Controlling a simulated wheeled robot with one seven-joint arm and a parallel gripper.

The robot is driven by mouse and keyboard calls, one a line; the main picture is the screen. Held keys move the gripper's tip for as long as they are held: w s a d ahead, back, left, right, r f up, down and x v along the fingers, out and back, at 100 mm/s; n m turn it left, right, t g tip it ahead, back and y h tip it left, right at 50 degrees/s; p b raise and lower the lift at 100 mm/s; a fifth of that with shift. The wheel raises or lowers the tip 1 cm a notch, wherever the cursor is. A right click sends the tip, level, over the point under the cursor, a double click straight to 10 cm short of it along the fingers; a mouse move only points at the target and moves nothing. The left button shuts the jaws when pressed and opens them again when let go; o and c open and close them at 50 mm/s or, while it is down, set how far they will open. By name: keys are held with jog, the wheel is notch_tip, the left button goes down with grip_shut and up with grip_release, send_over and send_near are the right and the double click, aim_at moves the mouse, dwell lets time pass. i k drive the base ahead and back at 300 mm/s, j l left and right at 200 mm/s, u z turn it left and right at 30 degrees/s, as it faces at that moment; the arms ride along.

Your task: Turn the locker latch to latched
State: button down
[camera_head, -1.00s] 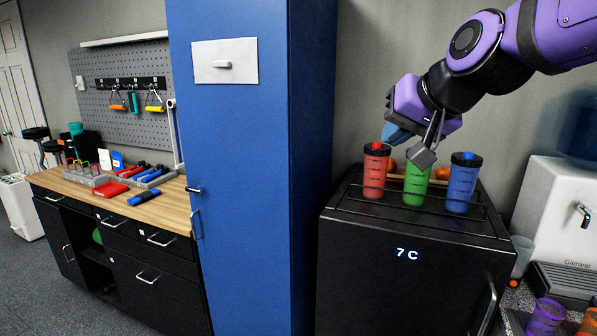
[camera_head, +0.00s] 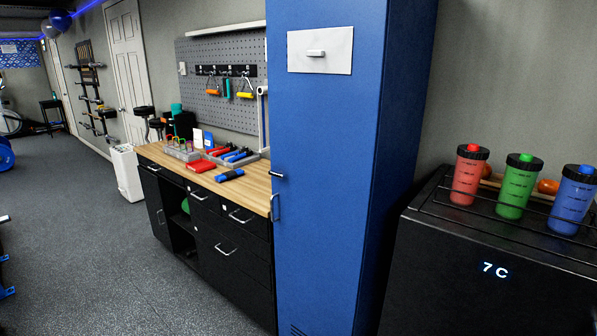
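A tall blue locker (camera_head: 328,150) stands right of the workbench, its door facing me and looking closed. A small dark latch (camera_head: 277,174) with a pale tip sits at the door's left edge, lying roughly level. A metal pull handle (camera_head: 274,207) is just below it. A white plate (camera_head: 320,50) with a small grey piece is high on the door. My gripper is out of view, so its distance from the latch does not show.
A black fridge (camera_head: 490,270) reading 7 C stands right of the locker, with red (camera_head: 468,175), green (camera_head: 517,187) and blue (camera_head: 572,201) shaker bottles on top. A wooden workbench (camera_head: 160,154) with tools adjoins the locker's left. Grey floor (camera_head: 100,240) is open at left.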

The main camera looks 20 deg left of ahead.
aim_at(279, 174)
jog(key=i+j, duration=0.1)
jog(key=j, duration=0.4)
jog(key=i+j, duration=0.15)
jog(key=j, duration=0.35)
jog(key=i+j, duration=0.1)
jog(key=j, duration=0.35)
jog(key=i+j+z, duration=0.1)
jog(key=j, duration=0.4)
